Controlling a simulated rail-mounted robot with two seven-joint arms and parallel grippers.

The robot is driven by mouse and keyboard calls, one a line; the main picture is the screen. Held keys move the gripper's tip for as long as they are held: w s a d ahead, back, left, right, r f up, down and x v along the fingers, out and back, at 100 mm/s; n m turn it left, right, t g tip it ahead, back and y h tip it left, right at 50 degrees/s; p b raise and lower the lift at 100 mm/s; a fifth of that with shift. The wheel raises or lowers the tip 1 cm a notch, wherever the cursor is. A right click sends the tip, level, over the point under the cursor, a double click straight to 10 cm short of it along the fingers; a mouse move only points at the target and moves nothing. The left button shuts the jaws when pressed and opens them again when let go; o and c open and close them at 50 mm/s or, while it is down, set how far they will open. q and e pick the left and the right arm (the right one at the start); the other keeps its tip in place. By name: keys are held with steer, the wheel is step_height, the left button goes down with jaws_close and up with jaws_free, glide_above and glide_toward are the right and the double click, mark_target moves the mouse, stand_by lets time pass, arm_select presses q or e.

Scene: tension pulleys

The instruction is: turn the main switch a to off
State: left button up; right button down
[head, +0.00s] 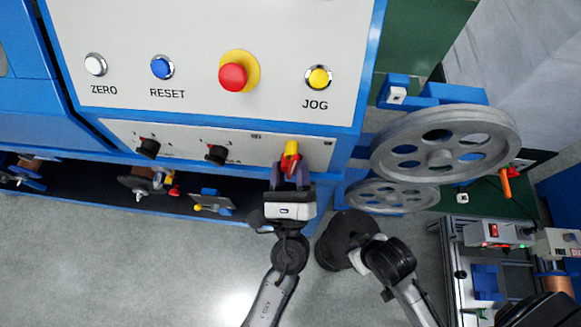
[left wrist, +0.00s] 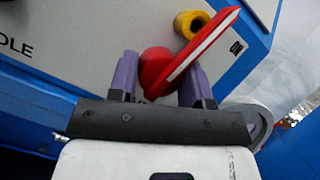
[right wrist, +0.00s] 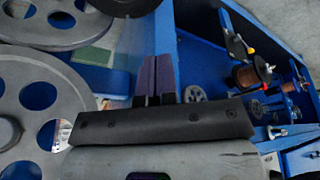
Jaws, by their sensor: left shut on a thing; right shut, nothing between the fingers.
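The main switch, a red handle on a yellow base (head: 291,149), sits at the right end of the lower strip of the white panel. My left gripper (head: 290,172) is at it from below, with its purple fingers around the red handle. In the left wrist view the red handle (left wrist: 190,62), with a white line along its edge, lies tilted between the two fingers, and the yellow part (left wrist: 190,23) shows behind it. The label by the switch is too small to read. My right gripper (right wrist: 157,75) is shut and empty, with its fingers together in the right wrist view.
Two black knobs (head: 147,147) (head: 215,154) sit left of the switch. Above are a red emergency button (head: 234,76) and a yellow JOG button (head: 318,77). Large grey pulleys (head: 446,140) stand close on the right, also near my right gripper.

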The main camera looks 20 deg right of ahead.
mark_target(293, 161)
arm_select(q)
steer(key=shift+r, duration=0.15)
arm_select(e)
steer(key=shift+w, duration=0.15)
steer(key=w+d+r+m+t+y, duration=0.2)
steer(key=w+r+m+t+y, duration=0.15)
steer(key=w+r+y, duration=0.45)
step_height(293, 161, up, 18)
steer(key=d+m+y, duration=0.2)
steer(key=m+y, duration=0.2)
steer(key=y, duration=0.2)
arm_select(q)
steer(key=shift+r, duration=0.1)
arm_select(e)
steer(key=w+r+x, duration=0.1)
steer(key=r+x, duration=0.1)
steer(key=x, duration=1.2)
steer(key=shift+r+t, duration=0.2)
steer(key=shift+t, duration=0.15)
